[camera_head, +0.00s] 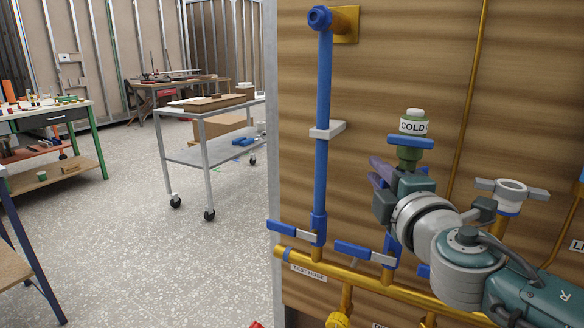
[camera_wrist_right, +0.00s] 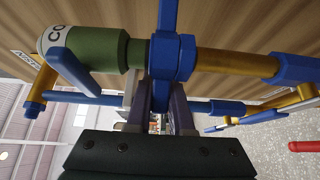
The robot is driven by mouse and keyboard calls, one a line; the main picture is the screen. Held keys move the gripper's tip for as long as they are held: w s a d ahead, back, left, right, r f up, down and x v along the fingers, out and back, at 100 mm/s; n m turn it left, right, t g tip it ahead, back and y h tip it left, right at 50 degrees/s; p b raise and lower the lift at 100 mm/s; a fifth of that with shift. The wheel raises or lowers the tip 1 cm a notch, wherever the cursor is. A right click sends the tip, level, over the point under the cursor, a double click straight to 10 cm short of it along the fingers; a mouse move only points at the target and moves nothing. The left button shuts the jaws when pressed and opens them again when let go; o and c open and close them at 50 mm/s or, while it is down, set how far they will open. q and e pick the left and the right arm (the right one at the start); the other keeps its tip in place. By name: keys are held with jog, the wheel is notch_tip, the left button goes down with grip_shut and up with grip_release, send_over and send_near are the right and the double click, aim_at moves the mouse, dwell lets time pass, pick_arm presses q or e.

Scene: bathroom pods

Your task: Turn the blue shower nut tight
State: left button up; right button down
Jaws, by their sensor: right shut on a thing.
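The blue shower nut (camera_wrist_right: 172,62) shows in the right wrist view, between a green valve body and a brass pipe. My right gripper (camera_wrist_right: 162,98) is shut on it, with one purple finger on each side. My left gripper is in neither view.
A blue riser pipe (camera_head: 321,130) stands left of the right gripper. Blue-handled valves (camera_head: 365,252) sit on a brass manifold (camera_head: 402,293) below it. A white round fitting (camera_head: 508,190) is to the right. A cart (camera_head: 205,150) stands on the floor at left.

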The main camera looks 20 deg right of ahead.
jog(key=shift+w+d+m+g+h+b, duration=0.25)
jog(key=shift+d+m+g+h+b, duration=0.35)
jog(key=shift+m+g+h+b, duration=2.2)
jog(key=shift+w+d+m+g+h+b, duration=0.25)
jog(key=shift+d+m+g+h+b, duration=0.65)
jog(key=shift+b, duration=3.4)
jog(key=shift+w+d+m+g+h+b, duration=0.3)
jog(key=shift+m+g+h+b, duration=1.9)
jog(key=shift+b, duration=1.35)
jog(key=c, duration=0.8)
grip_release()
jog(key=shift+a, duration=0.1)
jog(key=v, duration=0.9)
jog(key=shift+a+p, duration=0.3)
jog(key=shift+a, duration=0.1)
